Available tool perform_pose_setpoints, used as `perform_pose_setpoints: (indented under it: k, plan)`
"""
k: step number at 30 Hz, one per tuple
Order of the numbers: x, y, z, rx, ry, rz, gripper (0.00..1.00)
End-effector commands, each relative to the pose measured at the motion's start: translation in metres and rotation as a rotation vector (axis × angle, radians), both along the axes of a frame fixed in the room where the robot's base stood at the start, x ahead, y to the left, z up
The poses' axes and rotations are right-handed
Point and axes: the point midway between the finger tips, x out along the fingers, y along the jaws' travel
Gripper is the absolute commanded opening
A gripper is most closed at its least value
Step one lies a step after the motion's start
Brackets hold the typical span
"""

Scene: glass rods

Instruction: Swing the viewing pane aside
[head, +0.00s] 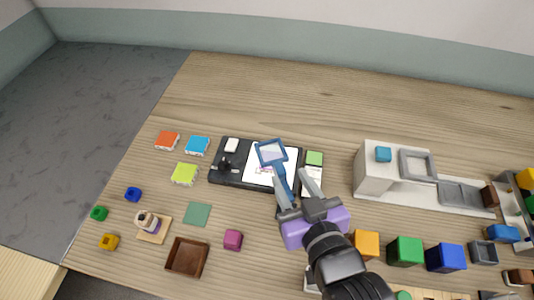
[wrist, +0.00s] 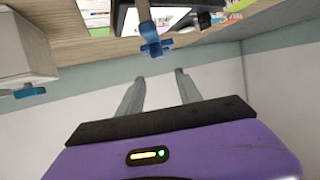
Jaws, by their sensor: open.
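The viewing pane (head: 271,153) is a blue square frame with a clear middle. It stands over the white sheet of a black board (head: 232,179), on a blue arm (head: 283,183) that runs down toward my gripper. My gripper (head: 290,176), with a purple body, is open, its two grey fingers close to this blue arm. In the wrist view the open fingers (wrist: 160,75) have nothing visible between them. A blue cross-shaped part (wrist: 154,45) on a grey-brown rod shows just beyond the fingertips. I cannot tell whether any finger touches the blue arm.
A pale block fixture (head: 372,172) with a blue knob and grey frame stands right of the board. Orange, green and blue cubes (head: 404,250) sit near my arm. Small coloured blocks, a brown tray (head: 187,257) and a magenta cube (head: 233,239) lie left. The table's back is clear.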

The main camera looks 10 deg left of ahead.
Motion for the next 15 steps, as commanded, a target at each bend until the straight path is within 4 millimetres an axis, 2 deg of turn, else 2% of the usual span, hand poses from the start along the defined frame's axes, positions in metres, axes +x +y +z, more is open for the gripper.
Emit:
perform_pose_setpoints:
  k: [3,6,15]
  plan:
    - [-0.004,-0.001,-0.013,-0.025,0.047,0.004,0.42]
    - [0.000,0.001,-0.017,-0.031,0.057,0.004,0.42]
    - [0.037,0.018,-0.033,-0.032,0.056,0.005,0.42]
